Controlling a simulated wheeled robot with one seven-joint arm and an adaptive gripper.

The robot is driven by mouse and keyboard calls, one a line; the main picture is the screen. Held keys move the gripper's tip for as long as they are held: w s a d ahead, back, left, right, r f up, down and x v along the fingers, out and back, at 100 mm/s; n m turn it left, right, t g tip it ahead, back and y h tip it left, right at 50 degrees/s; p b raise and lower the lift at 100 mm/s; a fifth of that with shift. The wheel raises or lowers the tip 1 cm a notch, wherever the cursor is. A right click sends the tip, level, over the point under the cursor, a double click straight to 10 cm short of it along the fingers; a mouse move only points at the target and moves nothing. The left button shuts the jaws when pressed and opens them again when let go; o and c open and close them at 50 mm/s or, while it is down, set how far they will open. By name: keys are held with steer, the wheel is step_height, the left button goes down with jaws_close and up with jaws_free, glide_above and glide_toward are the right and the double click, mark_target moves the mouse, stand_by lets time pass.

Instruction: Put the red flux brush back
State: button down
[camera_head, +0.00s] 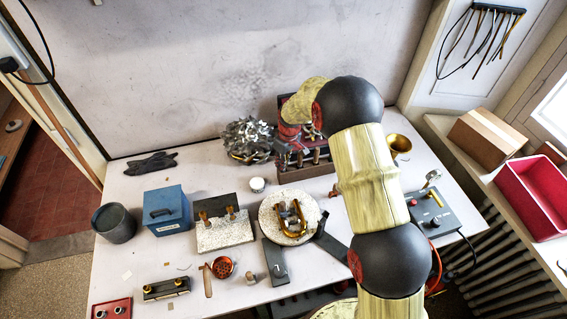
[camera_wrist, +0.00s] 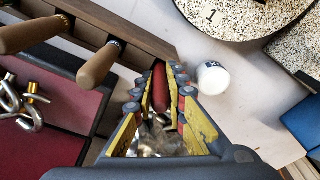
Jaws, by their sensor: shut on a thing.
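In the wrist view my gripper (camera_wrist: 163,92) is shut on the red flux brush (camera_wrist: 160,86), with its red handle between the yellow-padded fingers. The brush's lower part is not clear. I cannot tell whether the brush touches the rack. In the head view my arm hides most of the gripper, and the brush is not clear.
A small white jar (camera_wrist: 212,77) stands right of the fingers; the head view shows it too (camera_head: 257,184). A round speckled turntable (camera_head: 276,229) holds a brass part. A metal scrap pile (camera_head: 247,138) is left of the rack, and a brass bell (camera_head: 399,146) right of it.

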steer(key=c, duration=1.8)
jaws_free()
steer(key=shift+f, duration=0.1)
step_height(320, 180, up, 12)
steer(key=s+d, duration=0.1)
steer(key=shift+r, duration=0.2)
steer(key=s+d+r+m+t, duration=0.15)
steer(key=s+d+r, duration=0.25)
steer(key=s+r, duration=0.5)
steer(key=s+d+r+m+t, duration=0.1)
steer(key=s+d+r+m, duration=0.25)
steer(key=s+r, duration=0.65)
steer(key=s+d+r+m+t, duration=0.1)
steer(key=s+d+r, duration=0.1)
steer(key=s, duration=0.8)
steer(key=s+d+r+m+t+h, duration=0.1)
steer(key=s+d+r+m, duration=0.1)
steer(key=s, duration=0.8)
steer(key=shift+d+r+m, duration=0.15)
steer(key=shift+d+m, duration=0.15)
steer(key=shift+d, duration=0.5)
